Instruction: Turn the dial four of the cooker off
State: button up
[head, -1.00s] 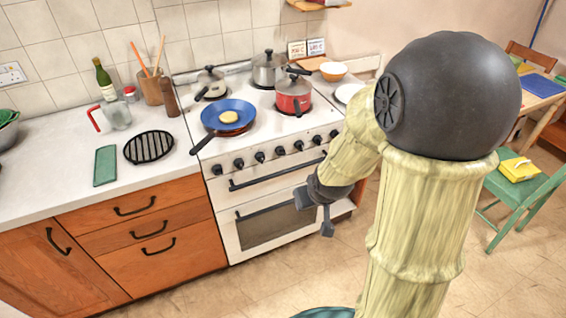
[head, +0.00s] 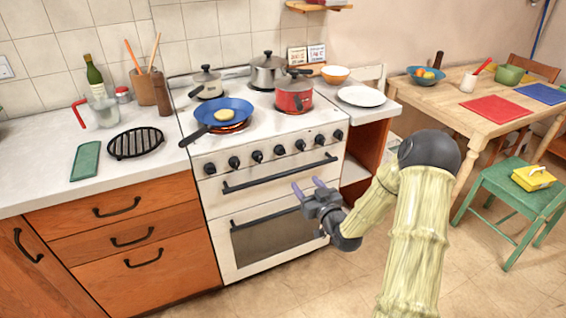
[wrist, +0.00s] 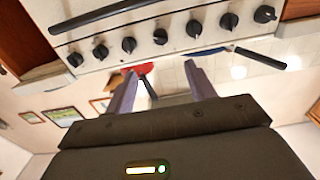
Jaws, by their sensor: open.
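The white cooker (head: 262,212) has a row of dark dials along its front panel. Dial four (head: 279,150), taken as the middle of the row, also shows in the wrist view (wrist: 160,36), where the cooker appears upside down. The dial's exact setting is too small to tell. My gripper (head: 307,187) is open and empty in front of the oven door, below the dial row and apart from it. Its two fingers (wrist: 159,75) point toward the cooker in the wrist view, with the middle dial beyond the gap between them.
A blue frying pan (head: 224,111) stands over an orange-glowing burner, its handle (head: 194,137) jutting over the front edge. A red pot (head: 293,96) stands on the right. The oven handle (head: 280,173) runs below the dials. A green chair (head: 505,190) is at right; the floor before the cooker is clear.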

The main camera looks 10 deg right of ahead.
aim_at(282, 154)
jog(key=x, duration=1.7)
jog(key=shift+w, duration=0.25)
jog(key=c, duration=1)
